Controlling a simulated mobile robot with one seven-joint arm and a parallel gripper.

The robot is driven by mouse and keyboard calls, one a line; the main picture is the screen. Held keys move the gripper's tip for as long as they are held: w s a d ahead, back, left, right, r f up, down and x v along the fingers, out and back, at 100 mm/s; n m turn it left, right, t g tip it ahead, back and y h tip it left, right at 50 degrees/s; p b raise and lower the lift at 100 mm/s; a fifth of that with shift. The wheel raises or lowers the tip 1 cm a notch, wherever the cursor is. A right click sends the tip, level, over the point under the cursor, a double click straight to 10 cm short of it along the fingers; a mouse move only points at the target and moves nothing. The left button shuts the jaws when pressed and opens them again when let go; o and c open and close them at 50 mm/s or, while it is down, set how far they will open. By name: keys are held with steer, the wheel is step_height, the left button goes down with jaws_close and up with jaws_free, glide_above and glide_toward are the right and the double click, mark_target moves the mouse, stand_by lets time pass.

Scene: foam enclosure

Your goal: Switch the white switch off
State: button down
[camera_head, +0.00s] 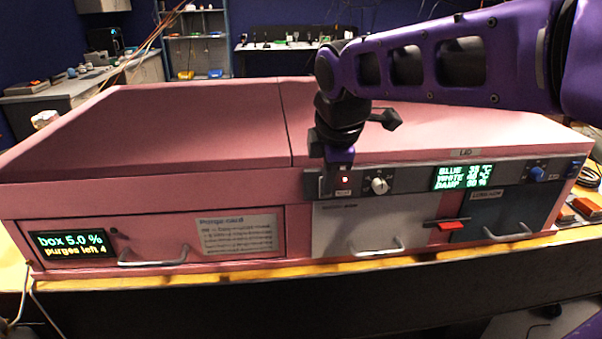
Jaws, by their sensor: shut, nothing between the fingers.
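A white round knob (379,185) with a pointer sits on the grey control panel (410,181) above the white drawer (358,230). Left of the knob is a lit red light (345,181) with a small label below it that I cannot read. My gripper (338,160) points down at the left end of the panel, just above and in front of the red light. It is shut and empty. It hides part of the panel's left end, and contact cannot be told. It stands left of the white knob, apart from it.
A blue knob (537,174) and a lit display (463,177) are further right on the panel. Below are a blue-grey drawer (505,212) and a red latch handle (451,226). The pink enclosure lid (200,125) slopes behind. My arm spans the upper right.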

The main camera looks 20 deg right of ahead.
steer(key=p+v, duration=0.1)
steer(key=v, duration=1.6)
steer(key=shift+r, duration=0.2)
steer(key=shift+s, duration=0.1)
